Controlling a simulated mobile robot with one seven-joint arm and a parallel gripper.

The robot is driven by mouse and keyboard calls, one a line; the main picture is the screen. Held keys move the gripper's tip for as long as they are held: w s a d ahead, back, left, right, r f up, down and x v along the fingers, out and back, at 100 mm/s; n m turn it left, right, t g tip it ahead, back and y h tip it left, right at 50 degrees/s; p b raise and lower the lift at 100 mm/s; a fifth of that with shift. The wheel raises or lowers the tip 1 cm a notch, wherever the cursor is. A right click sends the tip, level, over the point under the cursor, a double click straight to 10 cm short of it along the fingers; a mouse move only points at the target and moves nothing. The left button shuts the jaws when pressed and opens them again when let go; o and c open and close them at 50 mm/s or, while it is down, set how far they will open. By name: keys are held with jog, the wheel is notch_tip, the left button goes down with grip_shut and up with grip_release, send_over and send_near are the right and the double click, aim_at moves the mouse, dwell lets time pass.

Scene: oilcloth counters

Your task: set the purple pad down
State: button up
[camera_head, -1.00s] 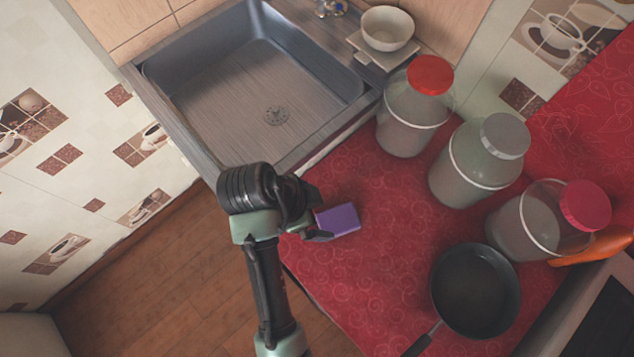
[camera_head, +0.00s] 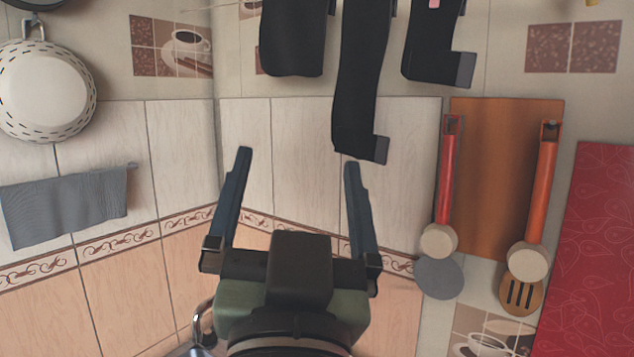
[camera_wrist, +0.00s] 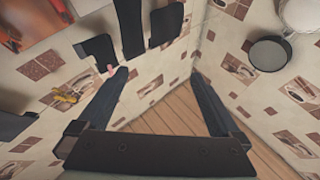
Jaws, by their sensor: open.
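My gripper (camera_head: 298,160) is raised in front of the tiled wall corner in the head view, its two dark fingers spread wide with nothing between them. It also shows in the wrist view (camera_wrist: 160,74), open and empty, with wall and wooden floor beyond. The purple pad is not visible in either current view, so I cannot tell where it lies now.
Dark hanging shapes (camera_head: 360,80) are above and beyond my fingers. Red- and orange-handled utensils (camera_head: 445,170) hang by a brown board (camera_head: 490,200). A white colander (camera_head: 42,90) and grey towel (camera_head: 65,205) hang left. A red patterned surface (camera_head: 600,250) is right.

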jog(key=s+d+r+n+t, duration=0.1)
jog(key=s+r+t, duration=0.2)
jog(key=s+r, duration=0.3)
notch_tip(320, 180, up, 2)
jog(key=shift+s+d+n+t, duration=0.25)
jog(key=shift+s+n+t, duration=0.05)
jog(key=shift+s+n, duration=0.1)
